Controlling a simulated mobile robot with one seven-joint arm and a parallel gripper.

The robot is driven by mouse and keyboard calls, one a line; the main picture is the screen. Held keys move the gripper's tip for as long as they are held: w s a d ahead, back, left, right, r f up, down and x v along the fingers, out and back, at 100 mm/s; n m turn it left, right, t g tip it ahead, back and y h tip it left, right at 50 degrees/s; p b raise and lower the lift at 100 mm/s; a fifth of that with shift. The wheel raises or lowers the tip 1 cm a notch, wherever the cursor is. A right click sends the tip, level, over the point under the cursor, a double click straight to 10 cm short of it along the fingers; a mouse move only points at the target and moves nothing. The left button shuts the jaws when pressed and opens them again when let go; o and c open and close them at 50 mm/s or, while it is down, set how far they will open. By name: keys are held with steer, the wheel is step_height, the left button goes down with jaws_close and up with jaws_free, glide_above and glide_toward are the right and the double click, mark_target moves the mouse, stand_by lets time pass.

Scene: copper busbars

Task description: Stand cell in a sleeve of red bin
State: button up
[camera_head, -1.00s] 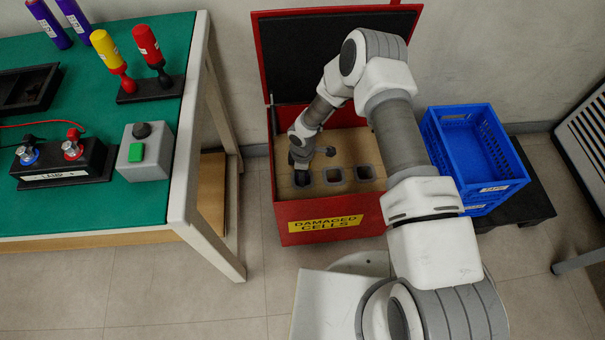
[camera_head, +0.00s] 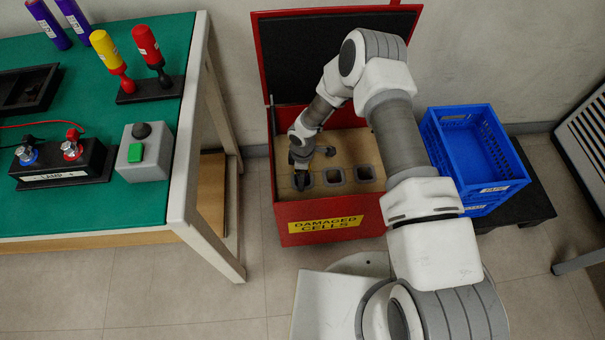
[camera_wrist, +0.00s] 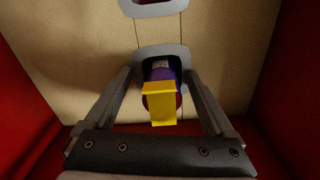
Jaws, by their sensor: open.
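The red bin (camera_head: 345,238) stands on the floor with its lid up. A tan insert inside it has several grey-rimmed square sleeves. A purple cell (camera_wrist: 162,72) with a yellow tab (camera_wrist: 159,100) is in one sleeve (camera_wrist: 180,52) in the wrist view, its lower part hidden inside. My gripper (camera_wrist: 160,84) is open, one finger on each side of the cell with visible gaps. In the head view my gripper (camera_head: 300,166) is at the leftmost front sleeve, where the cell is hard to make out.
A blue crate (camera_head: 432,150) stands right of the bin on a dark pallet. The green-topped bench (camera_head: 90,212) at left holds two purple cells, yellow and red tools on a stand, and a lamp box. The middle and right front sleeves look empty.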

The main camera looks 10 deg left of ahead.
steer(key=shift+s+f, duration=0.2)
steer(key=shift+s, duration=0.25)
stand_by(0.3)
step_height(320, 180, up, 18)
steer(key=p, duration=0.6)
steer(key=shift+w, duration=0.35)
steer(key=shift+f, duration=0.1)
